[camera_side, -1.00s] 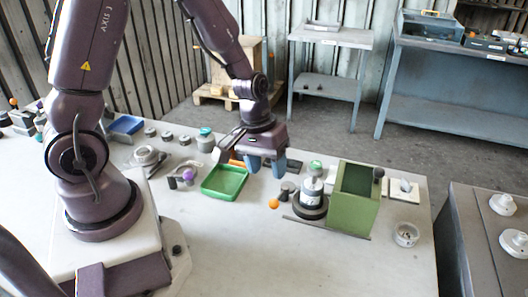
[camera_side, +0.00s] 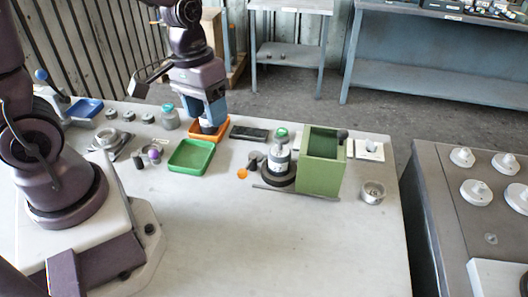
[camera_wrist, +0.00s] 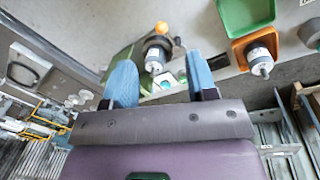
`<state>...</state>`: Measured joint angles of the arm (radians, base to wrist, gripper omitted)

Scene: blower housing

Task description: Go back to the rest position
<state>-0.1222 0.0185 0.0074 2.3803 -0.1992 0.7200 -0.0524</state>
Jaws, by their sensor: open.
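My gripper (camera_side: 214,112) hangs just above the orange tray in the side view. In the wrist view my gripper (camera_wrist: 161,82) shows its two blue fingers well apart with nothing held between them.
A green tray (camera_side: 190,157) lies in front of the orange one. A silver motor-like part on a black round base (camera_side: 279,165) stands beside a green box (camera_side: 321,175). A metal cup (camera_side: 372,192) lies to the right. The front of the table is clear.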

